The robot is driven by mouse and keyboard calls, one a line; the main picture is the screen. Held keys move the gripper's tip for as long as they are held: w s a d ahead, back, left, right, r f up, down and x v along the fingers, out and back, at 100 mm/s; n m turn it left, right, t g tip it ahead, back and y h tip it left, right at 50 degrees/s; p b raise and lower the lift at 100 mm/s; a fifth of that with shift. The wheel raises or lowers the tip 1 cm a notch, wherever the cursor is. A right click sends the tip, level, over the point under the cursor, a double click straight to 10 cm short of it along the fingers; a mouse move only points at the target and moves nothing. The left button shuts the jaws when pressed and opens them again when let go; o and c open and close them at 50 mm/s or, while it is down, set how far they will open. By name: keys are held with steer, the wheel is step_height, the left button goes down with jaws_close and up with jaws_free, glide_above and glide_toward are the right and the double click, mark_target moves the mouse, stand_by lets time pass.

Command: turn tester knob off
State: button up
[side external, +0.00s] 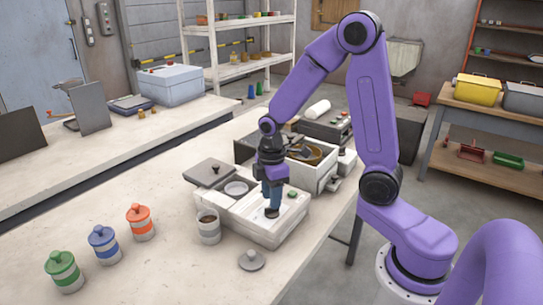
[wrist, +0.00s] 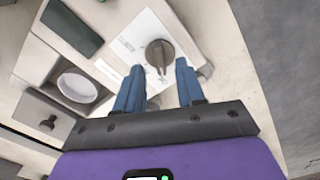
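The tester is a low white box (side external: 262,232) on the near bench in the side view. Its knob (wrist: 160,54) is a round grey-brown dial with a raised grip bar, set on a white panel (wrist: 128,45) in the wrist view. The bar runs roughly up and down in that picture. In the side view the dark knob (side external: 271,212) shows just under my fingertips. My gripper (wrist: 158,68) points down with its two blue fingers apart, one on each side of the knob's lower part. I cannot tell whether they touch it. Nothing is held.
A dark lid (side external: 209,172) and a round white dish (side external: 236,188) are left of my gripper. An open cup (side external: 208,226) and a loose grey lid (side external: 251,260) stand in front. Green, blue and orange-lidded jars (side external: 64,270) are at left. A bin (side external: 312,170) stands close behind.

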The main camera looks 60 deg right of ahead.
mark_target(272, 215)
step_height(272, 215, up, 15)
stand_by(0.4)
steer(key=s+a+f, duration=0.3)
steer(key=s+a, duration=0.1)
steer(key=s, duration=0.6)
steer(key=s+a+f, duration=0.4)
steer(key=s, duration=0.7)
steer(key=shift+s+f, duration=0.15)
